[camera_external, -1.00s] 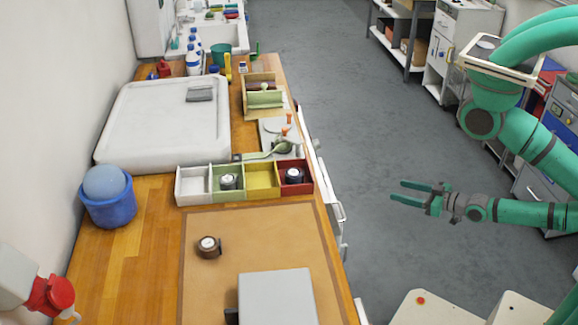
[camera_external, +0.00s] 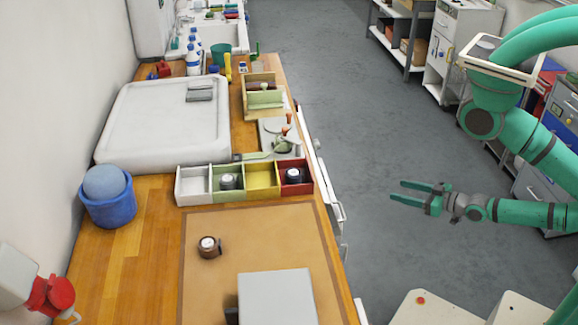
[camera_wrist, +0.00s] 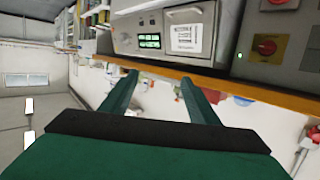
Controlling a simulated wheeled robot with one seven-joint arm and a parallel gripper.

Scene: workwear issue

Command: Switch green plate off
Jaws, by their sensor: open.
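I cannot tell for sure which thing is the green plate. A light green panel (camera_external: 265,99) with a small pale knob above it sits in a wooden frame on the far right part of the bench. Nearer, a grey plate (camera_external: 270,128) carries small orange-tipped levers (camera_external: 286,130) and a green part (camera_external: 283,146); their switch positions are too small to read. My gripper (camera_external: 398,191) is open and empty over the floor, well right of the bench. Its two fingers (camera_wrist: 160,88) are apart in the wrist view, with nothing between them.
A divided tray (camera_external: 210,201) with white, green, yellow and red compartments stands on the bench; dark round items sit in the green and red ones. A white basin (camera_external: 160,125), blue bucket (camera_external: 107,208) and grey box (camera_external: 276,297) are around. Floor (camera_external: 350,130) between bench and arm is clear.

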